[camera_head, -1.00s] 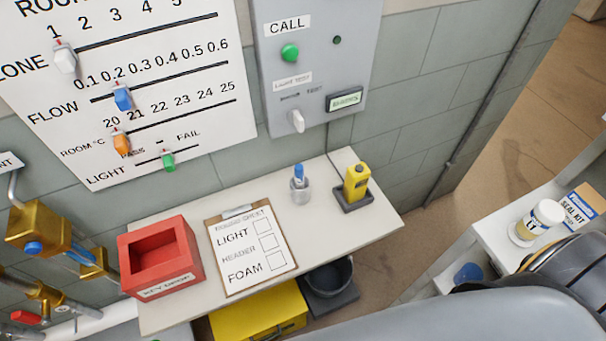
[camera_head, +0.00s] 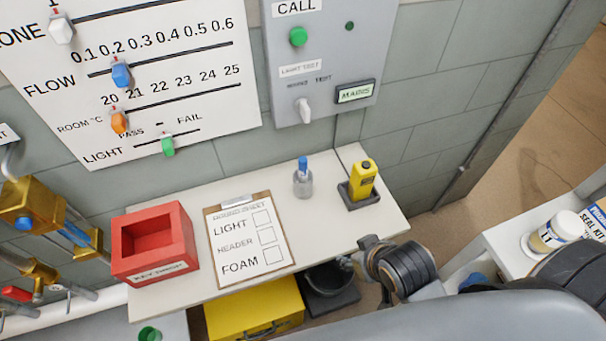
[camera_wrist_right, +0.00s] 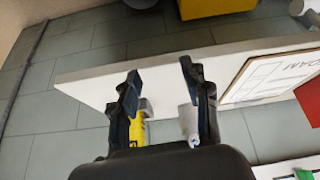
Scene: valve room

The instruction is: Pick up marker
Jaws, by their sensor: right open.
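The marker (camera_head: 303,164) shows as a blue-capped stick standing upright in a small grey cup (camera_head: 303,186) on the white shelf (camera_head: 345,225). In the right wrist view the cup (camera_wrist_right: 188,118) shows beside the right-hand finger, with a bit of blue at its lower end. My right gripper (camera_wrist_right: 160,85) is open, its two dark fingers apart, with nothing held between them. In the head view part of my right arm shows at the shelf's front right edge, apart from the marker. My left gripper is not in view.
A yellow handheld device (camera_head: 363,180) stands in a dark holder right of the cup. A clipboard (camera_head: 248,247) and a red box (camera_head: 155,243) lie to the left. A grey wall panel (camera_head: 318,60) rises behind. A yellow case (camera_head: 255,312) and dark bucket (camera_head: 330,278) are below.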

